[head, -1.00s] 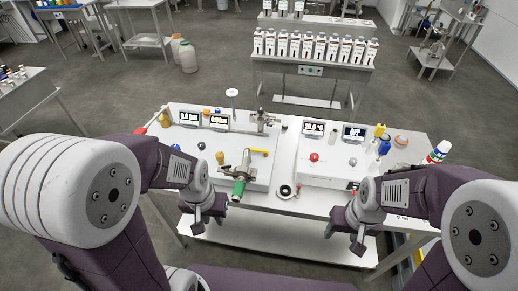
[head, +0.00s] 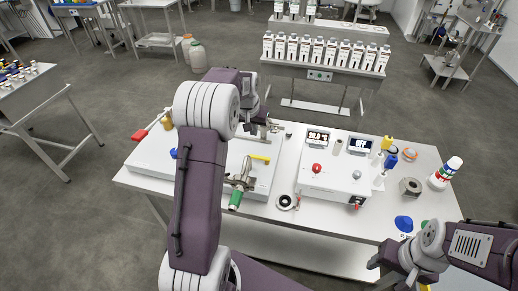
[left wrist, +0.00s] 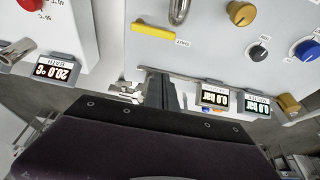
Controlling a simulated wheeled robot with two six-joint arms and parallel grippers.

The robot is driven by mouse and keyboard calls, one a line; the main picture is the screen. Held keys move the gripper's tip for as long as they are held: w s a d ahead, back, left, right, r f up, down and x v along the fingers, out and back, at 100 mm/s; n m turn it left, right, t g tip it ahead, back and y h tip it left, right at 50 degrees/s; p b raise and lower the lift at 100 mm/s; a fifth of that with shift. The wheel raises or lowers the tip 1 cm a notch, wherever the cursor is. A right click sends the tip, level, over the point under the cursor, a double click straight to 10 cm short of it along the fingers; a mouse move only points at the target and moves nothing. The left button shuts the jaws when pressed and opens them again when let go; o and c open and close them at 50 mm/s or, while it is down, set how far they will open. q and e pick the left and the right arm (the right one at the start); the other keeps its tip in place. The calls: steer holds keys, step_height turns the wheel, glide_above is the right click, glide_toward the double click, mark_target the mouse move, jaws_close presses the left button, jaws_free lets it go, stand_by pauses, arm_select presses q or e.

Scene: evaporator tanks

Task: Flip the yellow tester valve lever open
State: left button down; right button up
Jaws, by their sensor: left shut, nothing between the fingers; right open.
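The yellow tester valve lever (head: 260,157) lies on the left panel, on top of a metal valve with a green end (head: 236,198). In the left wrist view the yellow lever (left wrist: 153,29) appears as a bar beside a label that reads SHUT. My left arm stretches over the left panel. My left gripper (head: 259,123) is beyond the lever, near the panel's back edge, apart from it. It is shut and empty; its fingers (left wrist: 160,90) show in the left wrist view. My right gripper (head: 384,266) is open and empty off the table's front right.
My left arm hides much of the left panel. The right panel (head: 335,181) has a red knob (head: 317,168) and displays.

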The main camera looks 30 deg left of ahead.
mark_target(259, 160)
arm_select(q)
steer(key=p+x, duration=0.2)
steer(key=x, duration=0.7)
steer(key=shift+w+d, duration=0.15)
steer(key=shift+d+f, duration=0.1)
steer(key=shift+f, duration=0.25)
steer(key=shift+s+d+p, duration=0.2)
steer(key=shift+s+p, duration=0.15)
steer(key=shift+s, duration=0.6)
steer(key=shift+s+d+p, duration=0.2)
steer(key=shift+s+p, duration=0.1)
steer(key=shift+s, duration=0.65)
steer(key=shift+w+f, duration=0.1)
arm_select(e)
steer(key=r, duration=0.3)
steer(key=shift+w+d, duration=0.15)
steer(key=shift+d, duration=0.05)
arm_select(q)
steer(key=shift+w+f, duration=0.1)
arm_select(e)
steer(key=shift+w, duration=0.1)
